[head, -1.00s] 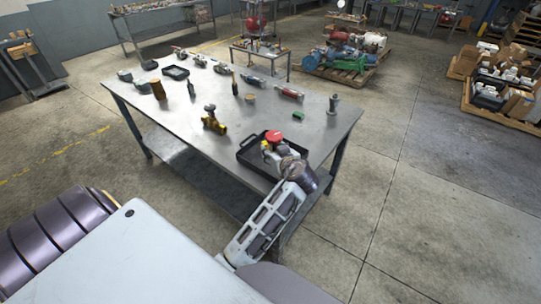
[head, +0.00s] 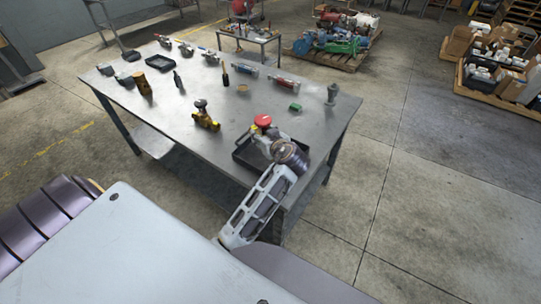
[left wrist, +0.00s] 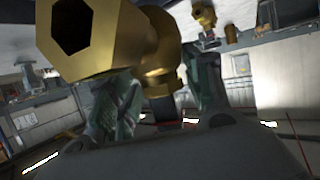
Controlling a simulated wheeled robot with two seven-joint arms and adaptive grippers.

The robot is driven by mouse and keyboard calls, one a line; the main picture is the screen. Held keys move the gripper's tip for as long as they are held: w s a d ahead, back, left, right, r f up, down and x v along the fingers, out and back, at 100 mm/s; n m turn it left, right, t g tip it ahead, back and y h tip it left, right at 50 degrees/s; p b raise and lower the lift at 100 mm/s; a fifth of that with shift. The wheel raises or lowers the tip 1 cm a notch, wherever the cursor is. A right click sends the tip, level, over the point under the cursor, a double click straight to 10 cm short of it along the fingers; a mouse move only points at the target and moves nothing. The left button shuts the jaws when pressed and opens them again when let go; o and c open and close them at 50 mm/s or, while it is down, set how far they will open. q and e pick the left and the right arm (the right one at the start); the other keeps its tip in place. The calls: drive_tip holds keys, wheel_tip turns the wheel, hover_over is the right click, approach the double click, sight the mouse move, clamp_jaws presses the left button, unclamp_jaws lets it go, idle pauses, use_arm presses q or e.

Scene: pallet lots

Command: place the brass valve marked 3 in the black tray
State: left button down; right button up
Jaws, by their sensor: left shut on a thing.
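My left gripper (head: 264,138) is shut on a brass valve with a red handwheel (head: 263,121), over the black tray (head: 240,158). In the left wrist view the held valve's brass body (left wrist: 85,38) fills the upper left, its hexagonal opening towards the camera, between the gripper fingers (left wrist: 160,95). I cannot tell from the head view whether it touches the tray; my gripper and arm hide much of the tray. No number is readable on it. Another brass valve (head: 206,121) stands on the table left of the tray. My right gripper is not in view.
The grey metal table (head: 190,150) also holds a smaller black tray (head: 160,64), a brown cylinder (head: 142,84), a green block (head: 295,107), a grey-green fitting (head: 332,94) and several tools along the back. The table's right front corner is bare.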

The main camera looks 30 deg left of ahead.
sight(265, 164)
use_arm(q)
drive_tip(key=shift+f, duration=0.5)
wheel_tip(265, 164, down, 4)
drive_tip(key=shift+p, duration=0.4)
drive_tip(key=shift+f, duration=0.55)
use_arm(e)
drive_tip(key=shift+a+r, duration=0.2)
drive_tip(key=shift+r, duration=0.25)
use_arm(q)
drive_tip(key=shift+f, duration=0.1)
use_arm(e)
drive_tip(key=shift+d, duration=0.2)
use_arm(q)
drive_tip(key=shift+f, duration=0.25)
drive_tip(key=shift+f+p, duration=0.35)
drive_tip(key=shift+f, duration=1.2)
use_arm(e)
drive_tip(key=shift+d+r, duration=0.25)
